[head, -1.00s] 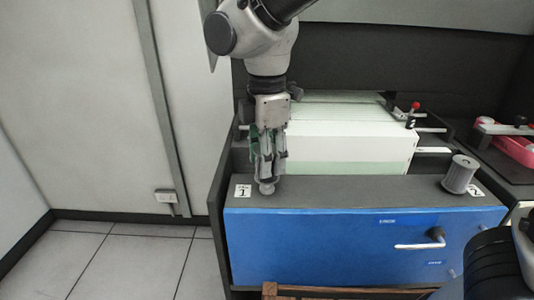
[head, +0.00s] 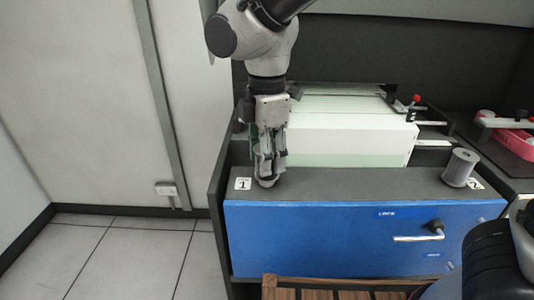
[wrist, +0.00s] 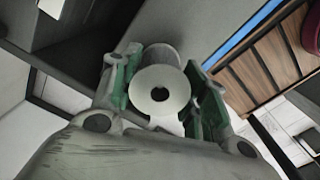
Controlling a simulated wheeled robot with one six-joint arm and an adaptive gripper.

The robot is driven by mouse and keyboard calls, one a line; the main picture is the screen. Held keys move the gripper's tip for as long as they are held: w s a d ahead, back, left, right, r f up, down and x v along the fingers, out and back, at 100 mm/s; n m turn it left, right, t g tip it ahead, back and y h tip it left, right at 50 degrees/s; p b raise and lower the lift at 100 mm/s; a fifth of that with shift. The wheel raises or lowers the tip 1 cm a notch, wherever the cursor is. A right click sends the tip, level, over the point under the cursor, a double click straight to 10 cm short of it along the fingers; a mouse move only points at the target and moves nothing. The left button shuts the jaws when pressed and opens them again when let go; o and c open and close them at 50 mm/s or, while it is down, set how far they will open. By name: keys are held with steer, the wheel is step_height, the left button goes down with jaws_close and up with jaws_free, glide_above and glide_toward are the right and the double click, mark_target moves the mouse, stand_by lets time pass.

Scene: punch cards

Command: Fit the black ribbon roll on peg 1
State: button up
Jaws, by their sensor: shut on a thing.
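My gripper (head: 266,172) points down over the left end of the dark cabinet top, right beside the label with a 1 (head: 242,183). It is shut on the ribbon roll, which has dark grey sides and a pale ring-shaped end with a dark centre hole; the roll (wrist: 160,88) sits between the green-padded fingers in the wrist view. In the head view the fingers hide most of it. Peg 1 itself is hidden, so I cannot tell whether the roll is around it. A second grey roll (head: 461,168) stands at the right end, by the label with a 2 (head: 475,184).
The blue cabinet front (head: 340,240) has a handle (head: 418,238). A large white paper stack (head: 350,145) stands behind the top. A pink tray (head: 512,142) is at far right. A slatted wooden surface (head: 340,290) is in front. The top between the labels is clear.

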steer(key=shift+f, duration=0.5)
steer(key=o, duration=1.2)
steer(key=shift+c, duration=0.2)
